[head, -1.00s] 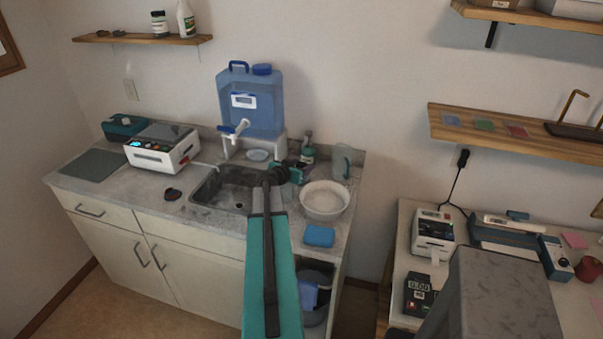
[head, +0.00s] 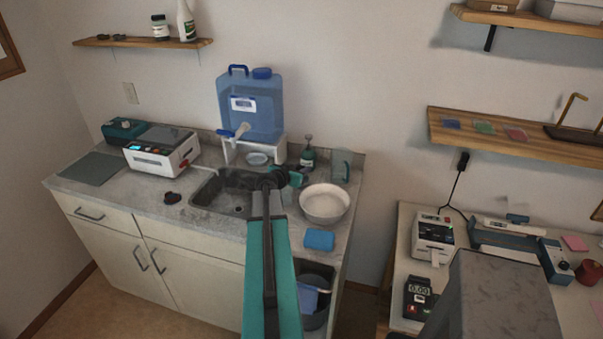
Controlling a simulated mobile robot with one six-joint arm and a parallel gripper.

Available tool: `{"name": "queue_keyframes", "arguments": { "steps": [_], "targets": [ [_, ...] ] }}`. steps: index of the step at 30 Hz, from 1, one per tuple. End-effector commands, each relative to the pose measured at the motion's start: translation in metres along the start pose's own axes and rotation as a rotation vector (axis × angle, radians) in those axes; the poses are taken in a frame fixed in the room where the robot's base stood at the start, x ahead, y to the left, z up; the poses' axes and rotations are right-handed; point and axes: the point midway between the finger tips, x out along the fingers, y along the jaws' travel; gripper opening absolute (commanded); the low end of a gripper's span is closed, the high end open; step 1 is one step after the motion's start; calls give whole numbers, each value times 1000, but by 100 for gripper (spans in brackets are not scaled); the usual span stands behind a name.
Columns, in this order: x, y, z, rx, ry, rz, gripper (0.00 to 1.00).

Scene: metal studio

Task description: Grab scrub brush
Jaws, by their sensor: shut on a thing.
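My gripper (head: 294,178) is at the end of my outstretched teal arm, over the right rim of the sink. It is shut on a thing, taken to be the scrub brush. The brush itself is hidden behind my wrist and jaws, so its shape and tilt cannot be told. I cannot tell whether it still touches the counter.
The sink (head: 228,207) lies left of my gripper, with a blue water jug (head: 250,105) behind. A white bowl (head: 325,204) and blue sponge (head: 319,239) are to the right. The left counter has free room.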

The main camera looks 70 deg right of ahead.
Motion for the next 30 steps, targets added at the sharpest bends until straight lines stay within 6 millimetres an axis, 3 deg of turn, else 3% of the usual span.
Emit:
{"name": "queue_keyframes", "arguments": {
  "steps": [8, 18, 30],
  "targets": [
    [-3, 0, -7, 1, 2, 0, 5],
    [-12, 0, -32, 2, 2, -1, 5],
    [-58, -65, -11, 0, 1, -4, 5]
  ]
}}
